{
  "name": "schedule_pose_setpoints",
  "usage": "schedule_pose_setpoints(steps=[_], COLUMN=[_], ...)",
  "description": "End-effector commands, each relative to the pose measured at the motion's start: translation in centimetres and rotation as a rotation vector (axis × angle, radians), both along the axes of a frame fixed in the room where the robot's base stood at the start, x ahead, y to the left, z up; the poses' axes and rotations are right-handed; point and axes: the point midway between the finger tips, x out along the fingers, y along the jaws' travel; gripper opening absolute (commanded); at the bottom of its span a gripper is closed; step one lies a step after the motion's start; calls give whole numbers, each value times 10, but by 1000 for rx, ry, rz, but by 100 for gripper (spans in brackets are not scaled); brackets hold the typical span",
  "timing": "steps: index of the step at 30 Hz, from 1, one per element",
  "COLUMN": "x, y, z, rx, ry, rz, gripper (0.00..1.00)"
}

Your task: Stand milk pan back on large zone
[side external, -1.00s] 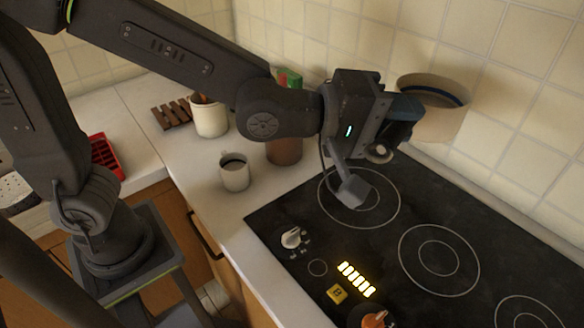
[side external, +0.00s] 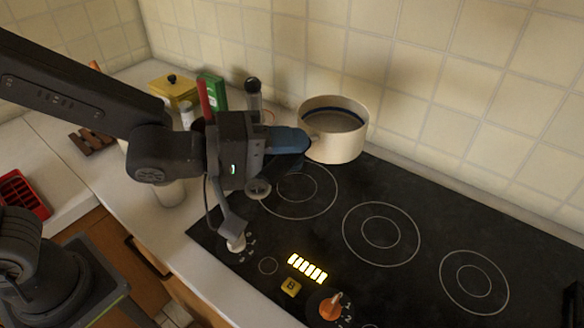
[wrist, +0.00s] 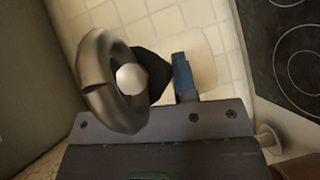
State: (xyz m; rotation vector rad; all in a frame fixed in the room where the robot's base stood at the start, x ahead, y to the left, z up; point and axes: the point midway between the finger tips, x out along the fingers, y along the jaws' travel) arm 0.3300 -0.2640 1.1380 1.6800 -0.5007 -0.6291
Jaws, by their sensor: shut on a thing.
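The milk pan (side external: 336,140) is cream with a dark blue band inside its rim. It is roughly upright near the hob's back edge by the tiled wall; its height above the surface is hard to judge. My gripper (side external: 292,142) is shut at the pan's left side, on its handle, which is mostly hidden by the jaws. In the wrist view a blue finger (wrist: 184,78) shows beside a dark part with a blurred metal ring. Three ringed cooking zones show on the black hob: left (side external: 298,190), middle (side external: 380,235) and right (side external: 474,282). I cannot tell which is the large one.
The zones are bare. Behind my arm stand a yellow canister (side external: 173,89), a green box (side external: 212,90) and a dark-topped bottle (side external: 253,97). The tiled wall is close behind the pan.

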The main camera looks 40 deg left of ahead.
Motion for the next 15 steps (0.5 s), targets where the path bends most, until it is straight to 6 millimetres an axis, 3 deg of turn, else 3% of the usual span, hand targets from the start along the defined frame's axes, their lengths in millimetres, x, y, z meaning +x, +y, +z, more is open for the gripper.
schedule_pose_setpoints(steps=[6, 15], x=[31, 40], y=[37, 86], z=[-57, -117], rx=[4, 5], ry=[8, 1], rz=[16, 2], gripper=[0, 0])
